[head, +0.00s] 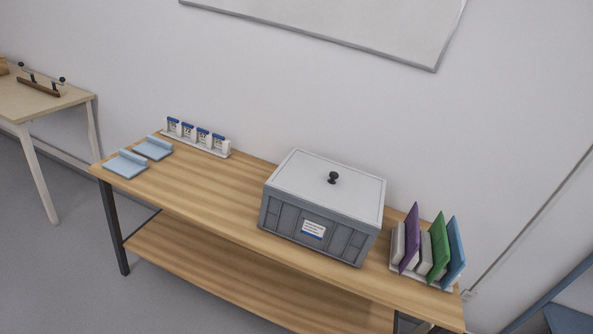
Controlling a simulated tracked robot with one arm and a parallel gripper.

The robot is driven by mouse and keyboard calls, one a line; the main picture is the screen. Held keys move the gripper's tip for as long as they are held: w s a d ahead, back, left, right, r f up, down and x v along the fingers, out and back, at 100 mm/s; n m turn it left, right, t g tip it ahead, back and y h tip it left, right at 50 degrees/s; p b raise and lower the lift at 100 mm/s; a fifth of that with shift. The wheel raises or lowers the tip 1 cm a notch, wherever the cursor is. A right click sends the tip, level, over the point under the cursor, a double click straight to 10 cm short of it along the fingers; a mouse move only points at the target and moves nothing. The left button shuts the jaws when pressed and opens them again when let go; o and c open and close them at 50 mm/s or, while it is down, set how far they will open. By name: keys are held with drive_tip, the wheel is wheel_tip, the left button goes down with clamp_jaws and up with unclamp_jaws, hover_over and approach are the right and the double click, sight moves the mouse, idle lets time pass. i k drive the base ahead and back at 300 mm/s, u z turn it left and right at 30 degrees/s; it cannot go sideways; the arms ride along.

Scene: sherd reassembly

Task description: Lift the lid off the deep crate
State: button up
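The deep crate (284,222) is grey with ribbed sides and a white-and-blue label on its front. It stands on the wooden table, right of the middle. Its lid (308,180) is a flat light grey panel with a small black knob (333,177) near its middle. The lid lies on the crate and covers its top, so the inside of the crate is hidden. My gripper does not show in the head view.
The wooden table (215,192) has clear room left of the crate. Light blue pieces (125,164) and a rack of labelled cards (196,149) sit at its left. Upright purple, green and blue folders (441,245) stand close right of the crate. A wall rises behind.

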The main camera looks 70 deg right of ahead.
sight(358, 195)
drive_tip(key=z, duration=0.35)
drive_tip(key=i, duration=1.15)
drive_tip(key=z, duration=1)
drive_tip(key=i, duration=0.5)
drive_tip(key=z, duration=0.35)
drive_tip(key=k, duration=0.9)
drive_tip(key=z, duration=0.2)
drive_tip(key=i, duration=0.9)
drive_tip(key=u, duration=0.1)
